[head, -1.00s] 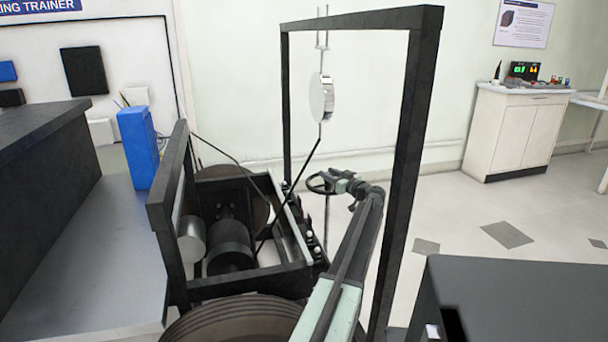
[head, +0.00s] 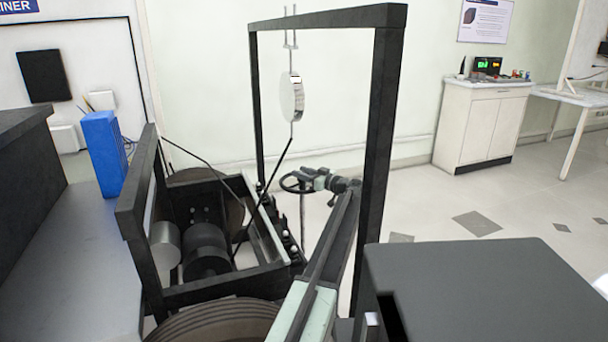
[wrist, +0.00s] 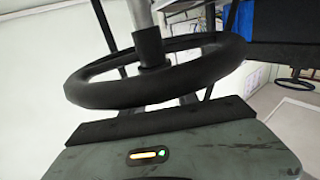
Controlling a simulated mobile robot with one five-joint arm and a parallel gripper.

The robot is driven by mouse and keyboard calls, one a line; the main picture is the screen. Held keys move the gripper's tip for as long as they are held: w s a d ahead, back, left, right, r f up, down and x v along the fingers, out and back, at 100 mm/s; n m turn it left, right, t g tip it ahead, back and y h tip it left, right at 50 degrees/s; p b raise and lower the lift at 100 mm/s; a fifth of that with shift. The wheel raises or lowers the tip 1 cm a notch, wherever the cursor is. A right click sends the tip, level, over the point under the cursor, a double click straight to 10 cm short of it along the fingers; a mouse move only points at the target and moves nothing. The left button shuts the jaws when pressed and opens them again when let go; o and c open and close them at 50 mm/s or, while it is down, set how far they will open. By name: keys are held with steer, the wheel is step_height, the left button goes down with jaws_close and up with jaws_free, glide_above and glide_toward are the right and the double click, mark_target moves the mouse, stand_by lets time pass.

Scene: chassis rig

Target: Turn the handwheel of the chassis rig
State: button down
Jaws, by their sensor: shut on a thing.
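The black handwheel (head: 285,187) sits on a thin upright shaft at the right side of the chassis rig (head: 228,286), in the middle of the head view. My gripper (head: 308,182) reaches it from the right and is shut on the handwheel's rim. In the wrist view the wheel's rim (wrist: 110,95) lies across the picture just beyond my gripper's body, with the pale shaft and dark hub behind it. The rim hides most of the fingers, so the exact contact is not clear.
A tall black frame (head: 378,135) stands close to my arm, with a silver round gauge (head: 291,97) hanging inside it. A blue box (head: 104,152) stands on the grey bench at left. A dark box-shaped top (head: 470,290) fills the lower right. Floor at right is open.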

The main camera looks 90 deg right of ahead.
steer(key=shift+s+a+f, duration=0.1)
steer(key=shift+f, duration=0.05)
stand_by(0.8)
steer(key=c, duration=0.9)
jaws_free()
steer(key=shift+c, duration=0.2)
